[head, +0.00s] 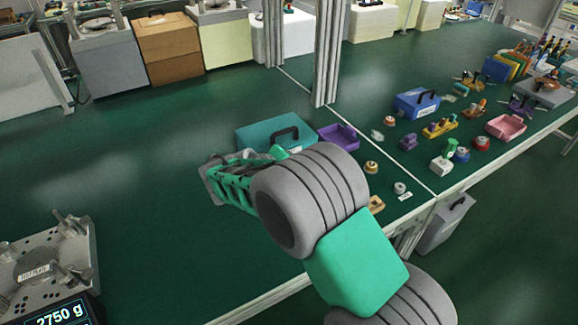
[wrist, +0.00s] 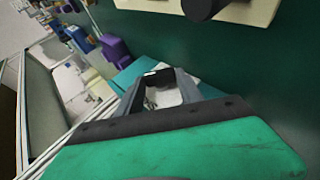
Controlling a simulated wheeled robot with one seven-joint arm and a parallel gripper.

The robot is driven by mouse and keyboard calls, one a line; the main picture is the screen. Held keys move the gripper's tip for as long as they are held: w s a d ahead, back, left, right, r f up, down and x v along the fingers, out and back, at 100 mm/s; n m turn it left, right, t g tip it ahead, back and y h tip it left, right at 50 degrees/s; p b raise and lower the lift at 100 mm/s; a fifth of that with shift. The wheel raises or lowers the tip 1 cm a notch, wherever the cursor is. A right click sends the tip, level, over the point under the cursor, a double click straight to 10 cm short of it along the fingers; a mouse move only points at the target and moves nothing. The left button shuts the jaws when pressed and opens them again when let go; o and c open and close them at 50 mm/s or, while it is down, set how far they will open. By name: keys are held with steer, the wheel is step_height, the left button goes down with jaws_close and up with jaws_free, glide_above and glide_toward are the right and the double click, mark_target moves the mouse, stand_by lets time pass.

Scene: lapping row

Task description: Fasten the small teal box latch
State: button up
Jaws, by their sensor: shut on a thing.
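The small teal box (head: 262,132) stands on the green bench in the head view, with a black handle on its lid. The lid looks down, and my arm covers the box's near lower side. My gripper (head: 272,155) is at that near side. In the wrist view, the dark fingers of my gripper (wrist: 160,75) reach to the teal box (wrist: 128,77), with a pale patch between them. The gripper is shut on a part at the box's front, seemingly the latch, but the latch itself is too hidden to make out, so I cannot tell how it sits.
A purple tray (head: 340,137) stands just right of the teal box. A metal post (head: 326,50) rises behind. A blue box (head: 417,104) and several small parts lie farther right. A metal fixture (head: 45,265) is at lower left. The bench's left middle is clear.

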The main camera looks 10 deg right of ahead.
steer(key=h, duration=0.1)
steer(key=f+n+t+h+b, duration=0.1)
steer(key=shift+a+h+b, duration=0.3)
steer(key=shift+s+f+t+h+b, duration=0.1)
steer(key=shift+t+h+b, duration=0.4)
steer(key=shift+h, duration=0.3)
steer(key=shift+n, duration=0.3)
steer(key=o, duration=1.4)
